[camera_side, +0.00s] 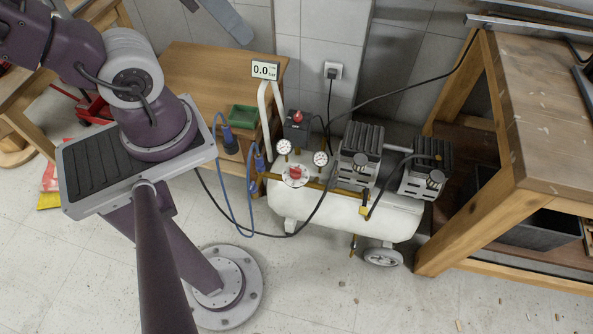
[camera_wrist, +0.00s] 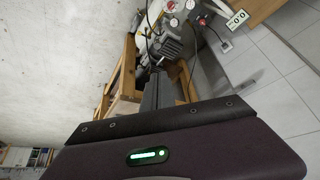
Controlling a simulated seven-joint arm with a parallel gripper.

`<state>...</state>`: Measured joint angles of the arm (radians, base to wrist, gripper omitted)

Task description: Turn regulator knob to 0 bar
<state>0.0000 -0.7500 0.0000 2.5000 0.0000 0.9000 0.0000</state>
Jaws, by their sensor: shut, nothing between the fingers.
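The regulator knob (camera_side: 295,172) is red, on a white dial plate between two round gauges on the compressor (camera_side: 345,205). A small display (camera_side: 265,70) above reads 0.0. In the wrist view the display (camera_wrist: 237,18) also reads 0.0, at the top right. A small red part (camera_wrist: 203,22) shows there beside the gauges; I cannot tell which red knob it is. My gripper (camera_side: 243,35) shows partly at the top edge of the side view, up and left of the compressor and apart from the knob. Its fingers (camera_wrist: 158,90) are shut and empty in the wrist view.
A second red knob (camera_side: 297,117) tops a grey box behind the gauges. A blue hose (camera_side: 223,190) hangs at the left. A wooden workbench (camera_side: 553,130) stands right, and a wooden cabinet (camera_side: 190,65) with a green tray (camera_side: 243,117) stands behind. A black cable crosses to the wall socket.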

